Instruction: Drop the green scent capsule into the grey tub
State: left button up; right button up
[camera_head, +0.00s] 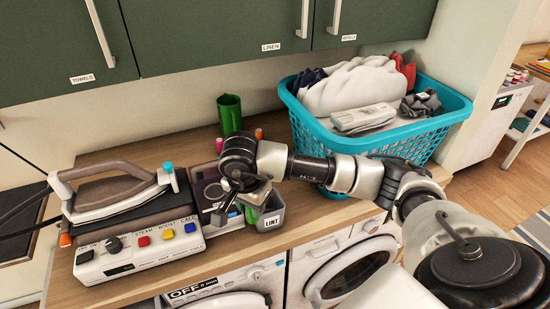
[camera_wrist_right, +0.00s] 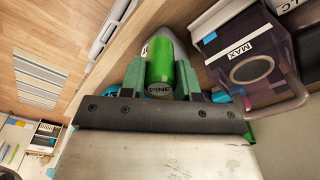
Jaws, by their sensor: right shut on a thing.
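The green scent capsule, labelled PINE (camera_wrist_right: 160,66), is between the fingers of my right gripper (camera_wrist_right: 160,78), which is shut on it. In the head view my right gripper (camera_head: 243,203) is over the counter, at the left side of the grey tub labelled LINT (camera_head: 271,218). Green shows at its fingertips there, but the gripper partly hides the capsule. In the wrist view a grey rounded form (camera_wrist_right: 181,46), which looks like the tub, lies beyond the capsule. Whether the capsule is over the tub's opening is unclear. My left gripper is out of view.
A steam iron (camera_head: 110,192) on its control base (camera_head: 138,245) stands left. A dark box (camera_head: 207,190) is close to the gripper. A green cup (camera_head: 229,114) stands behind. A turquoise laundry basket (camera_head: 448,105) fills the right. Washing machines (camera_head: 330,268) are below the counter edge.

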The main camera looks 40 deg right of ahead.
jog(key=w+d+r+m+g+p, duration=0.1)
jog(key=w+d+m+p, duration=0.2)
jog(key=m, duration=0.6)
jog(key=w+d+m+g+p, duration=0.1)
jog(key=w+d+m, duration=0.2)
jog(key=d+m, duration=0.5)
pick_arm(q)
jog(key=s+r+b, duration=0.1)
jog(key=b, duration=0.3)
pick_arm(e)
notch_tip(320, 180, down, 6)
jog(key=a+m, duration=0.1)
jog(key=a, duration=0.1)
jog(key=shift+m+y, duration=0.4)
jog(key=shift+a+r, duration=0.1)
jog(key=o, duration=1)
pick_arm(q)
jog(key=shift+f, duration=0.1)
